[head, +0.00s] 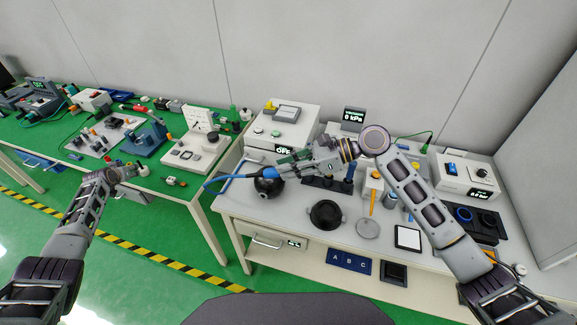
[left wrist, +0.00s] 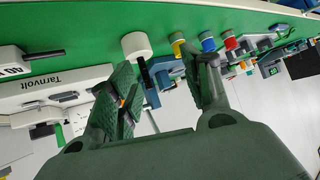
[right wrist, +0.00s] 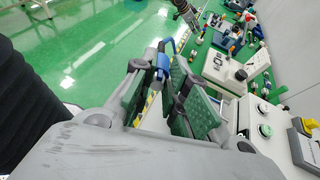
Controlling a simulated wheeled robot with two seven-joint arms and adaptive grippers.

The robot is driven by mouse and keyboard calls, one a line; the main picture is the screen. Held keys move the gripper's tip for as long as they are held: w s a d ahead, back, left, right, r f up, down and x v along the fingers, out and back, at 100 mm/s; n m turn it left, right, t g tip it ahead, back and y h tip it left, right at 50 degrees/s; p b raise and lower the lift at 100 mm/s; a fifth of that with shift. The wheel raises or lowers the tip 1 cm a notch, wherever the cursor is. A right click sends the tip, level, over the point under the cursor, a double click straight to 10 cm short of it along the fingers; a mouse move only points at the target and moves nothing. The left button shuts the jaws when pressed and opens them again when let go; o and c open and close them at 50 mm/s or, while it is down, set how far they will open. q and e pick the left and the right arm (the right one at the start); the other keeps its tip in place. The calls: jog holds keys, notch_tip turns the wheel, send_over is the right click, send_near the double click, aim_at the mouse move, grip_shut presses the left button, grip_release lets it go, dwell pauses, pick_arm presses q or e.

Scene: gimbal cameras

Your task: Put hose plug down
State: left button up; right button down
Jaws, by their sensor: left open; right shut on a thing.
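My right gripper (head: 284,163) is shut on the blue hose plug (head: 266,173), held above the white bench. The blue hose (head: 222,180) trails from it to the left past the bench edge. In the right wrist view the blue plug (right wrist: 162,64) sits between the green-padded fingers (right wrist: 160,88). A black round object (head: 268,187) stands just below the plug in the head view; I cannot tell whether they touch. My left gripper (head: 134,170) is open and empty near the front edge of the green bench. Its spread fingers (left wrist: 160,90) show in the left wrist view.
The white bench (head: 290,218) holds a black pan-like dish (head: 326,214), a grey disc (head: 368,229), a dark-framed white pad (head: 408,238) and a white device reading OFF (head: 283,126). The green bench carries several instruments. A floor gap separates the benches.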

pick_arm(q)
jog(key=s+a+f+g+y, duration=0.1)
jog(key=s+f, duration=0.7)
jog(key=f, duration=0.3)
jog(key=s+d+f+m+g+h, duration=0.1)
jog(key=s+d+f+g, duration=0.1)
jog(key=s+d+f, duration=0.8)
jog(key=s+d+f+m+g+h, duration=0.1)
jog(key=s+d+f, duration=0.4)
jog(key=s+f, duration=0.6)
jog(key=s+d+f+m+g, duration=0.1)
jog(key=s+d+f, duration=0.4)
jog(key=s+d, duration=0.4)
jog(key=s+d+f+m+g+h, duration=0.1)
jog(key=s+d+f, duration=0.5)
jog(key=s, duration=0.9)
jog(key=s+d+f+g+h, duration=0.1)
jog(key=s+d+f+g, duration=0.2)
jog(key=s+d, duration=0.8)
notch_tip(320, 180, down, 3)
jog(key=shift+s+d+r+m, duration=0.15)
jog(key=shift+s+d+m, duration=0.25)
jog(key=shift+s, duration=0.6)
